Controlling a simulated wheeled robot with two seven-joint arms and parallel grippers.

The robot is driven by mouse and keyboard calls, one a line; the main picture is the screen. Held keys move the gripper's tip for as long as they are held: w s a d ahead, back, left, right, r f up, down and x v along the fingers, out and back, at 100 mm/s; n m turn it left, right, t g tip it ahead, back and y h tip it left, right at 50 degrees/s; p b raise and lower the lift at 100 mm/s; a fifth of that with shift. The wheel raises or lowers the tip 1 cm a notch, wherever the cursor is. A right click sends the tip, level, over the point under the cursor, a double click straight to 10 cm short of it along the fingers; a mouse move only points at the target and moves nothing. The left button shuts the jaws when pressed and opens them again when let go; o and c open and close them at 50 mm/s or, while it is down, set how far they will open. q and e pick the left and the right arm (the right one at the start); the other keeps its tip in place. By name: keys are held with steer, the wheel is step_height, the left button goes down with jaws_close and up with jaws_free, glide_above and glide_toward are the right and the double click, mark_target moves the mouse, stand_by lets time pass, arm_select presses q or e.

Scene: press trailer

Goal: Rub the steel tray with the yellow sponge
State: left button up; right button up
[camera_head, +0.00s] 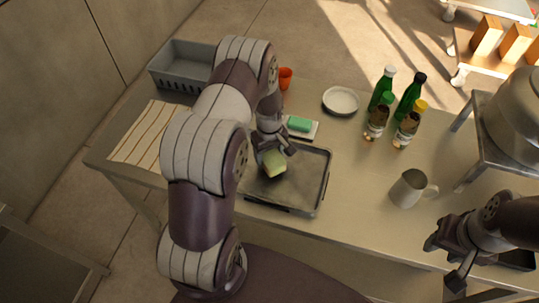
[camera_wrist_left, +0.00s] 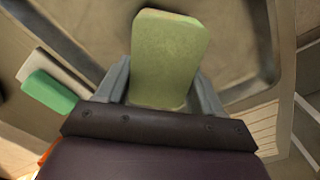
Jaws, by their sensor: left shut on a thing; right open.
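The yellow sponge (camera_head: 274,163) is held in my left gripper (camera_head: 272,150), which is shut on it. In the left wrist view the sponge (camera_wrist_left: 168,58) stands out between the two grey fingers. The steel tray (camera_head: 318,192) lies on the table, and the sponge is over its left back part. Whether the sponge touches the tray's floor, I cannot tell. The tray (camera_wrist_left: 230,45) also fills the far part of the left wrist view. My right gripper (camera_head: 444,262) is open and empty, at the lower right near the table's front edge.
A green sponge (camera_head: 299,124) lies on a white dish just behind the tray. A grey bin (camera_head: 180,72), striped cloth (camera_head: 146,135), orange cup (camera_head: 285,77), white bowl (camera_head: 341,101), several bottles (camera_head: 408,97) and a metal pitcher (camera_head: 408,189) stand around. A metal stand (camera_head: 480,140) is at right.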

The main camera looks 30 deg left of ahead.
arm_select(q)
steer(key=shift+r, duration=0.65)
steer(key=shift+a+r+p, duration=0.25)
steer(key=shift+r+p, duration=0.8)
steer(key=shift+d+r+p, duration=0.1)
steer(key=shift+r+p, duration=0.3)
steer(key=shift+r, duration=0.25)
steer(key=shift+d+r, duration=0.1)
steer(key=shift+d, duration=0.05)
steer(key=shift+a, duration=0.2)
